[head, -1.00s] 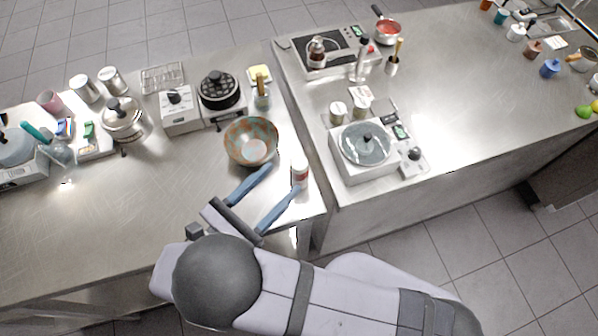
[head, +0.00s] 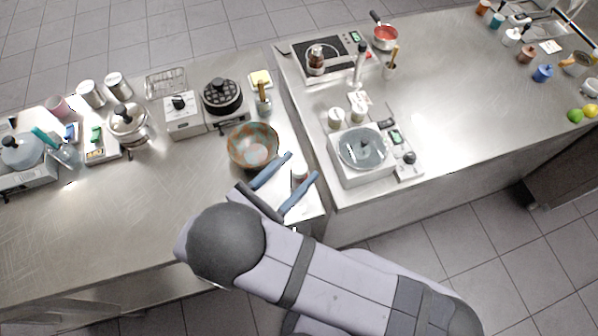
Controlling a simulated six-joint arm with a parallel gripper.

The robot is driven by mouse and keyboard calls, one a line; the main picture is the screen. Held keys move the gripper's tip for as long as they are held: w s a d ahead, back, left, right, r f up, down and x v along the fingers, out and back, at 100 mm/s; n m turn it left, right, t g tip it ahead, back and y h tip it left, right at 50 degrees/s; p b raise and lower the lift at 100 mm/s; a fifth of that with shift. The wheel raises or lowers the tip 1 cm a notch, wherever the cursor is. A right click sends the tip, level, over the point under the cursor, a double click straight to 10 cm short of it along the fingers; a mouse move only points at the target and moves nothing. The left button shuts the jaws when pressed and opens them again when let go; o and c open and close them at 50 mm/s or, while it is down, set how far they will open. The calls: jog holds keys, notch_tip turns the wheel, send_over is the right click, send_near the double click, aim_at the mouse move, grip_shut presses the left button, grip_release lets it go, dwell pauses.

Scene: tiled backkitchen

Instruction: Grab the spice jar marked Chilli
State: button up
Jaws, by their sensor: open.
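A small jar (head: 299,173) with a pale top stands near the right front corner of the left counter. In the earlier frame it shows a reddish band; its lettering is too small to read, so I cannot tell whether it is marked Chilli. My gripper (head: 302,165) is open, with its two blue fingers on either side of the jar in the picture. The right finger hides part of the jar. I cannot tell whether either finger touches it or how high they are over the counter.
A patterned bowl (head: 253,146) stands close to the left finger. A hot plate with a round lid (head: 362,149) is to the right, across the gap between counters. Two white-topped jars (head: 336,119) (head: 358,112) stand behind it. Bare counter (head: 150,210) lies left of my gripper.

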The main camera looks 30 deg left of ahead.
jog(key=shift+x, duration=0.8)
grip_shut()
jog(key=shift+r, duration=0.1)
notch_tip(320, 180, up, 28)
jog(key=b, duration=0.4)
